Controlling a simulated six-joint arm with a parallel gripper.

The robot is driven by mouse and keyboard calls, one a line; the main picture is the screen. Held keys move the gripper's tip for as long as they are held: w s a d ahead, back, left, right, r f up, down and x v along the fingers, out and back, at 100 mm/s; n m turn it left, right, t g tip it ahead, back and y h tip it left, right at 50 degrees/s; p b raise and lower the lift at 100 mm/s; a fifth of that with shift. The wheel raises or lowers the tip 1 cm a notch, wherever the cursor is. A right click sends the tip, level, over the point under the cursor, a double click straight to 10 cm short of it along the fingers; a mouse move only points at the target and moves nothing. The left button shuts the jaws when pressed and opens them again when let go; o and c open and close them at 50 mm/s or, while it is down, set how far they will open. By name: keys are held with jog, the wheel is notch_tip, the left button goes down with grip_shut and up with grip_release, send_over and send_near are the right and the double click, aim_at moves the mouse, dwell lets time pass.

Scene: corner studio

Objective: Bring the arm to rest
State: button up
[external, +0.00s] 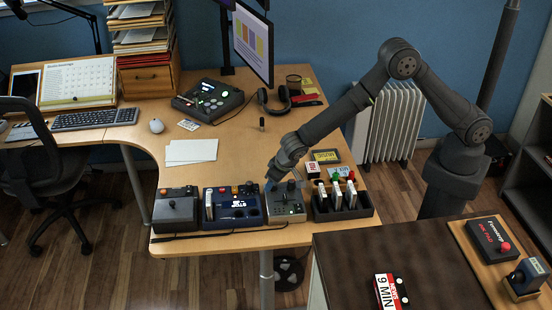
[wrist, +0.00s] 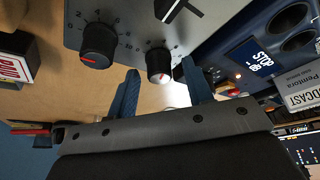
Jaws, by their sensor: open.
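My gripper (external: 274,183) is low over the back edge of a grey box with knobs (external: 287,208) on the wooden desk. In the wrist view my gripper (wrist: 159,72) has its two blue fingers apart. A small knob with a red mark (wrist: 160,66) on the grey box shows between the fingertips. I cannot tell whether the fingers touch it. Nothing is seen held.
A dark blue console (external: 235,210) stands left of the grey box, and a dark rack with upright pieces (external: 345,208) stands right. A grey joystick box (external: 176,212) is farther left. White paper (external: 191,151) and headphones (external: 272,99) lie behind. The space above the desk looks open.

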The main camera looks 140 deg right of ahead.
jog(key=shift+s+n+t+y, duration=0.15)
jog(key=shift+n+t, duration=0.4)
jog(key=shift+n, duration=1.05)
jog(key=shift+n+t+y, duration=0.25)
jog(key=shift+n+t, duration=0.3)
jog(key=shift+n, duration=1.05)
jog(key=shift+s+a+r, duration=0.1)
jog(key=shift+a+r, duration=0.05)
jog(key=shift+r, duration=0.4)
jog(key=o, duration=1.2)
jog(key=shift+c, duration=0.2)
jog(key=w+d+r+m+g+y, duration=0.1)
jog(key=w+d+r+m+y, duration=0.2)
jog(key=r+m, duration=0.55)
jog(key=w+d+r+m+g+y, duration=0.1)
jog(key=w+d+r+m, duration=0.25)
jog(key=r+m, duration=0.5)
notch_tip(320, 180, down, 8)
jog(key=n, duration=0.1)
jog(key=shift+s+d+f, duration=0.25)
jog(key=shift+s, duration=0.05)
notch_tip(320, 180, up, 10)
